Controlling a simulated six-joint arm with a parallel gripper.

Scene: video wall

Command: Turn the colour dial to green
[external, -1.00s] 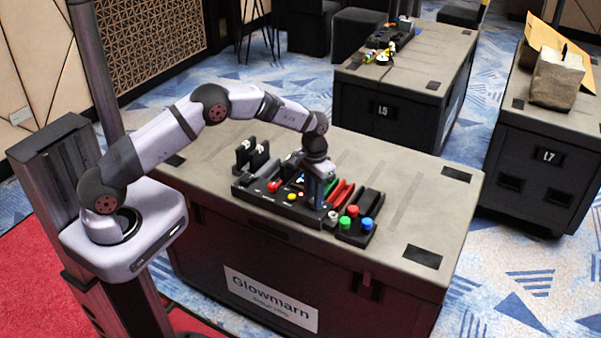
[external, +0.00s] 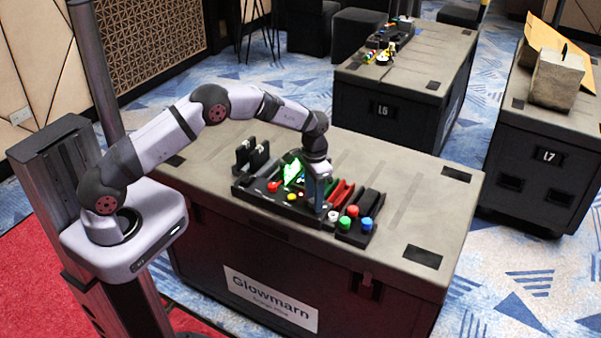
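The control panel (external: 262,197) is a long dark unit on the grey case top. My gripper (external: 318,206) points down over its middle-right part, with the fingers low at the panel. The colour dial cannot be made out; the gripper may hide it. Whether the fingers are open or shut on something is too small to tell.
Green (external: 344,223), red (external: 352,211) and blue (external: 366,224) buttons stand at right. Two black upright pieces (external: 251,154) stand behind. The case top's right side is clear.

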